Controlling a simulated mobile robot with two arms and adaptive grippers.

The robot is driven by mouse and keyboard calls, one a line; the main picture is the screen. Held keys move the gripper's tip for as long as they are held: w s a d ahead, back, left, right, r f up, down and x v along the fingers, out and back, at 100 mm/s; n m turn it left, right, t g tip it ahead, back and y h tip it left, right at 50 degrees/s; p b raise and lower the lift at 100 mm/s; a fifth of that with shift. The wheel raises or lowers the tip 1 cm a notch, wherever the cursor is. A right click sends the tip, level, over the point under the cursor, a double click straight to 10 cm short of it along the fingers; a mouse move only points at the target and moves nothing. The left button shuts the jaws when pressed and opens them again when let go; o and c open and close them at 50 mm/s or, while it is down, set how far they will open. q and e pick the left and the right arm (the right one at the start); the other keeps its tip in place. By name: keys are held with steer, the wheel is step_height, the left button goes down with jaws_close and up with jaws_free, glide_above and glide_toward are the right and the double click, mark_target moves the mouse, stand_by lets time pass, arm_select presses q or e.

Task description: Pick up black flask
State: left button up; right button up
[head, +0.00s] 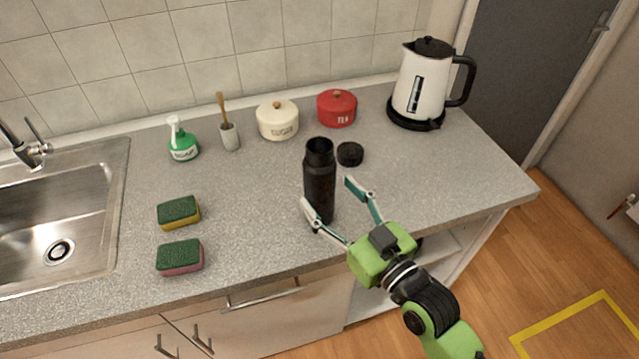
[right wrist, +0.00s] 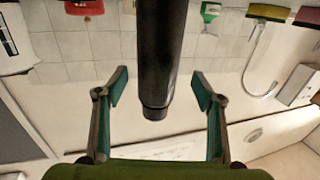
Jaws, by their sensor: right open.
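The black flask (head: 319,175) stands upright on the grey counter, its top uncapped. A black round lid (head: 350,154) lies on the counter just right of it. My right gripper (head: 328,193) is open at the flask's near side, with one finger overlapping its lower left edge and the other finger to its right. In the right wrist view the flask (right wrist: 159,50) appears between the two spread fingers of the gripper (right wrist: 160,88), with gaps on both sides. Nothing is gripped. My left gripper is out of view.
A white kettle (head: 418,82) stands at the back right. Two sponges (head: 179,212) (head: 180,258) lie left, near the sink (head: 118,200).

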mark_target(329, 193)
steer(key=shift+w+a+r, duration=0.1)
steer(key=shift+w+a, duration=0.05)
steer(key=shift+w, duration=0.25)
steer(key=x, duration=0.1)
steer(key=p+x, duration=0.1)
steer(key=x, duration=0.1)
steer(key=shift+w+f, duration=0.25)
steer(key=shift+w, duration=0.1)
steer(key=shift+w+a+f, duration=0.1)
steer(key=shift+w+a, duration=0.2)
steer(key=shift+s, duration=0.1)
steer(key=shift+c, duration=0.3)
steer(key=c, duration=1.3)
steer(key=shift+c, duration=0.7)
steer(key=shift+r+p, duration=0.3)
steer(key=shift+p, duration=0.15)
